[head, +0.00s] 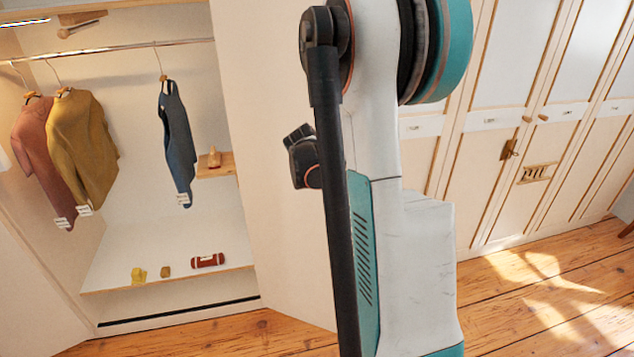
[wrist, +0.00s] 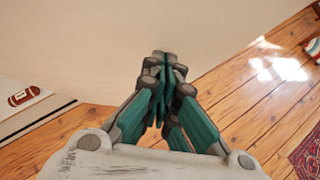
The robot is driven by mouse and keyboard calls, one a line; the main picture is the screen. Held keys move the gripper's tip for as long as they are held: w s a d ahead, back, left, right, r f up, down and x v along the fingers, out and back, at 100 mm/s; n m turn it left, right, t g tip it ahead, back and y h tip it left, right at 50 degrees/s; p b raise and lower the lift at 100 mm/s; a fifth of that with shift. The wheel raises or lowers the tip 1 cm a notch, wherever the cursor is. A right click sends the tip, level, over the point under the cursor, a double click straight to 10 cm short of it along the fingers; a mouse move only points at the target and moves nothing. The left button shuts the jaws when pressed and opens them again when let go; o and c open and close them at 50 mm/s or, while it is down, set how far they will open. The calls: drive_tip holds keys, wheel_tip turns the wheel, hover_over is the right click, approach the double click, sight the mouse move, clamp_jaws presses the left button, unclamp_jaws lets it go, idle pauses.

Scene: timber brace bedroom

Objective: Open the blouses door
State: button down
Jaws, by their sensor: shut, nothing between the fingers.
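An open wardrobe compartment at the left of the head view holds a red top (head: 45,150), a mustard top (head: 80,145) and a blue sleeveless garment (head: 177,140) on a rail. A pale door panel (head: 262,150) stands swung out at its right side, partly hidden by my arm. No label shows on this panel, so I cannot tell by name whether it is the blouses door. My gripper (wrist: 165,68) is shut and empty in the wrist view, its tips in front of a plain pale surface (wrist: 120,30); contact cannot be told.
Closed panelled doors (head: 480,190) with small unreadable labels line the wall at the right. A red-brown item (head: 207,261) lies on the compartment's low shelf (head: 110,285). The sunlit wooden floor (head: 545,290) is clear at the right. A patterned rug (wrist: 307,155) shows at the wrist view's edge.

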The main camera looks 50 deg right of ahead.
drive_tip(key=w+d, duration=0.2)
drive_tip(key=d, duration=0.5)
drive_tip(key=shift+w, duration=0.25)
